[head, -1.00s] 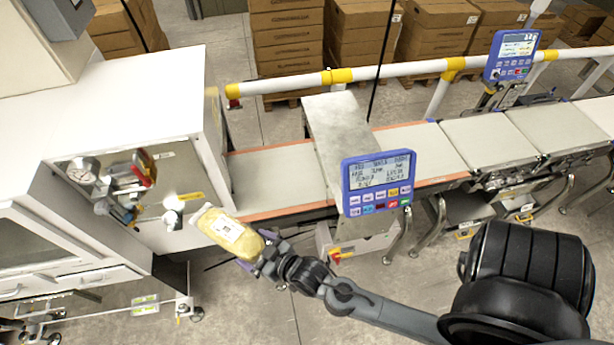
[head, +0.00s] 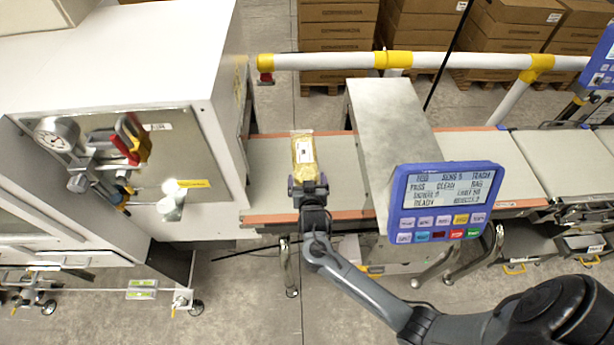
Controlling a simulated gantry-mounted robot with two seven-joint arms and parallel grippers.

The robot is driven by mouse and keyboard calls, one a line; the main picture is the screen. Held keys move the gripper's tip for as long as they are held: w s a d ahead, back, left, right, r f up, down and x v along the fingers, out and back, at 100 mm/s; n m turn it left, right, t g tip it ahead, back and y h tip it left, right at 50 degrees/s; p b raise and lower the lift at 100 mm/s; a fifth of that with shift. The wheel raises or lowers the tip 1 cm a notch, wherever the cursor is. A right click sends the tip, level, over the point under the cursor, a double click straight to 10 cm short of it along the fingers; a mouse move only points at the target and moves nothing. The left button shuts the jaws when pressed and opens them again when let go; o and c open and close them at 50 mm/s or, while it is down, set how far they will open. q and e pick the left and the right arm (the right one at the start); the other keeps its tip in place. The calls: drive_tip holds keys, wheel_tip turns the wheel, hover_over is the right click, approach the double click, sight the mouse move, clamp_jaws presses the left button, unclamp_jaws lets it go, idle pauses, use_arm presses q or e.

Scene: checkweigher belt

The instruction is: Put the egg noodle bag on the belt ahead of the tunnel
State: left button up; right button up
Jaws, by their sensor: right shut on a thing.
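The egg noodle bag (head: 304,160) is a yellow, clear-ended pack with a white label. My right gripper (head: 308,184) is shut on its near end. The bag points away from me and shows over the belt (head: 270,160), left of the metal tunnel (head: 397,130). I cannot tell whether it touches the belt or hangs just above it. The belt is pale grey with orange edges and runs from the white machine to the tunnel. My left gripper is not in view.
A blue control panel (head: 447,202) stands in front of the tunnel, right of my right arm. The white machine (head: 190,60) with a gauge and valves is at left. A white rail (head: 330,61) with yellow joints runs behind the belt. Stacked boxes (head: 338,30) stand beyond.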

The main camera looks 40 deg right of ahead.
drive_tip(key=shift+w+d+f, duration=0.35)
drive_tip(key=shift+w, duration=0.1)
drive_tip(key=shift+w+d+f+b, duration=0.1)
drive_tip(key=shift+d+f+b, duration=0.15)
drive_tip(key=shift+b, duration=0.2)
drive_tip(key=shift+a+f+b, duration=0.15)
drive_tip(key=shift+f+b, duration=0.7)
wheel_tip(320, 180, down, 5)
drive_tip(key=b, duration=0.5)
drive_tip(key=shift+r, duration=0.15)
drive_tip(key=shift+f+b, duration=0.35)
drive_tip(key=shift+f, duration=0.15)
drive_tip(key=o, duration=1.1)
drive_tip(key=shift+f, duration=0.1)
